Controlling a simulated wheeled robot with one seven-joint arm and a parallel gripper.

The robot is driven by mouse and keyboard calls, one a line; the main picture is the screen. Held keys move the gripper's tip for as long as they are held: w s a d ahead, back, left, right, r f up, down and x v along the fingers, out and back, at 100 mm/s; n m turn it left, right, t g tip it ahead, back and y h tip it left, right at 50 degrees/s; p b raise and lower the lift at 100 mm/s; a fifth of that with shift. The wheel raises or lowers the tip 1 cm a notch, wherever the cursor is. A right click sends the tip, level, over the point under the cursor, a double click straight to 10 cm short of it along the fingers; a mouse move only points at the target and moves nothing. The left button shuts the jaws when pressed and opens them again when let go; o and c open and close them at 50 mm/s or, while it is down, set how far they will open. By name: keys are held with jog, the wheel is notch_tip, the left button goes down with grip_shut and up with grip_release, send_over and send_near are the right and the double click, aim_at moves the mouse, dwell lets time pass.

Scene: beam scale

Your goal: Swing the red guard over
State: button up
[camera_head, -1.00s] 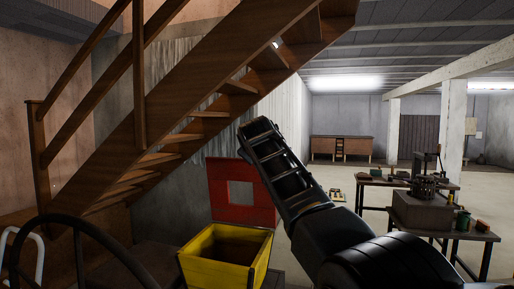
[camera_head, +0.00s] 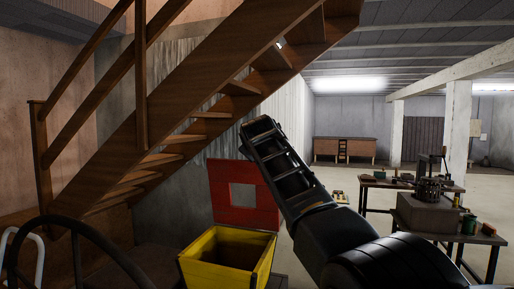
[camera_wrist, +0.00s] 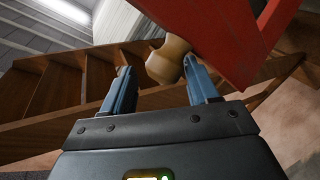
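The red guard (camera_head: 219,204) is a flat panel with a square opening. It stands upright at the back of an open yellow box (camera_head: 218,272) in the head view. In the wrist view the red guard (camera_wrist: 225,35) fills the upper right, with a pale wooden knob (camera_wrist: 168,61) beside it. My gripper (camera_wrist: 157,66) is open, with its blue-grey fingers on either side of the knob. The knob is nearer the right finger; I cannot tell whether they touch. In the head view my arm hides the gripper.
A wooden staircase (camera_head: 163,125) slopes up just behind the guard. A dark wheel rim (camera_head: 75,225) stands at the lower left. A workbench (camera_head: 428,230) with tools is at the right. Open floor lies beyond.

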jog(key=shift+d+f, duration=0.4)
jog(key=shift+f, duration=0.2)
jog(key=shift+d+f, duration=0.35)
jog(key=shift+f, duration=0.2)
jog(key=shift+s+a+r+b, duration=0.1)
jog(key=shift+s+b, duration=0.1)
jog(key=shift+s, duration=0.15)
jog(key=shift+s+a+r+b, duration=0.1)
jog(key=shift+s+b, duration=0.05)
jog(key=shift+s, duration=0.2)
jog(key=o, duration=0.3)
jog(key=s+r+b, duration=0.1)
jog(key=s+r, duration=0.2)
jog(key=s, duration=0.2)
jog(key=shift+s+a+r, duration=0.15)
jog(key=shift+s+r, duration=0.05)
jog(key=shift+s, duration=0.1)
jog(key=shift+s+r, duration=0.2)
jog(key=shift+r, duration=0.15)
jog(key=shift+c, duration=0.2)
jog(key=shift+s+a+f, duration=0.1)
jog(key=shift+a, duration=0.2)
jog(key=shift+c, duration=1)
jog(key=shift+a, duration=0.1)
jog(key=shift+c, duration=0.3)
jog(key=s+r+p, duration=0.2)
jog(key=s+r, duration=0.4)
jog(key=shift+d, duration=0.3)
